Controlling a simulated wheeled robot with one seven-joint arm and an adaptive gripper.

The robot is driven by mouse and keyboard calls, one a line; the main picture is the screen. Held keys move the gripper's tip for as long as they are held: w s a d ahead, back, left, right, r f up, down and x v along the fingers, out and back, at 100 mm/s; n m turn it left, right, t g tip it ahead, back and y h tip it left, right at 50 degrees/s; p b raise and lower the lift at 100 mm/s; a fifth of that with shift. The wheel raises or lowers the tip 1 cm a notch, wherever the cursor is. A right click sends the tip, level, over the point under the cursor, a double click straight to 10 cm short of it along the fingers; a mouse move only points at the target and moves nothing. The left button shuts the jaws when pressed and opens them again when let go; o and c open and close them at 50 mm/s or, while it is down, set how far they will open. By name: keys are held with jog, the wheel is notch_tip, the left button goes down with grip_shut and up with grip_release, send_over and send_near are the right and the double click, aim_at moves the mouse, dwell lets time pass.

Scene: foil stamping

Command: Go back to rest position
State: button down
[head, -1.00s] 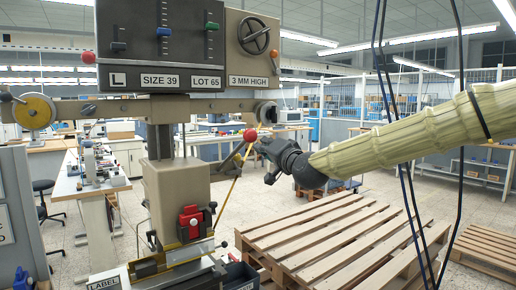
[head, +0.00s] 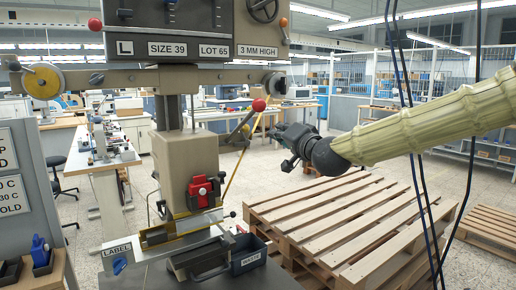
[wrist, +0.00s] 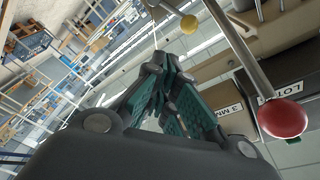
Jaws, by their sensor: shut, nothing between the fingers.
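My gripper (head: 281,130) is at the end of my sleeved arm, right of the stamping machine (head: 188,160) and above the wooden pallets. It is empty. In the wrist view its green-padded fingers (wrist: 160,75) are shut together. The red ball on the machine's lever (head: 259,104) is just left of the gripper in the head view, apart from it. The same red ball (wrist: 282,118) is large at the right of the wrist view, beside the fingers.
Stacked wooden pallets (head: 350,215) fill the floor at the right. A grey panel (head: 20,180) stands at the left.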

notch_tip(320, 180, down, 15)
jog(key=a+g, duration=0.1)
jog(key=g, duration=0.1)
jog(key=s+f+n+g+h, duration=0.15)
jog(key=s+f, duration=0.25)
jog(key=f, duration=0.8)
jog(key=s+d+f+g, duration=0.1)
jog(key=s+f+g, duration=0.3)
jog(key=f, duration=0.8)
jog(key=s+f+n+g+h, duration=0.1)
jog(key=s+f, duration=0.4)
jog(key=f, duration=0.7)
jog(key=s+d+f+g+h, duration=0.1)
jog(key=s+d+f+g, duration=0.15)
jog(key=s+f, duration=0.75)
jog(key=s+d+f+n+g+h, duration=0.1)
jog(key=s+f, duration=0.4)
jog(key=s, duration=0.5)
jog(key=s+d+f+n+g+h, duration=0.1)
jog(key=s+d+f+g, duration=0.2)
jog(key=s, duration=0.7)
jog(key=s+d+f+n+g+h, duration=0.1)
jog(key=s+d+f+g, duration=0.1)
jog(key=s+f, duration=0.5)
jog(key=s+d, duration=0.1)
jog(key=s, duration=0.2)
jog(key=shift+s+d, duration=0.35)
jog(key=shift+d, duration=0.05)
jog(key=shift+n, duration=0.25)
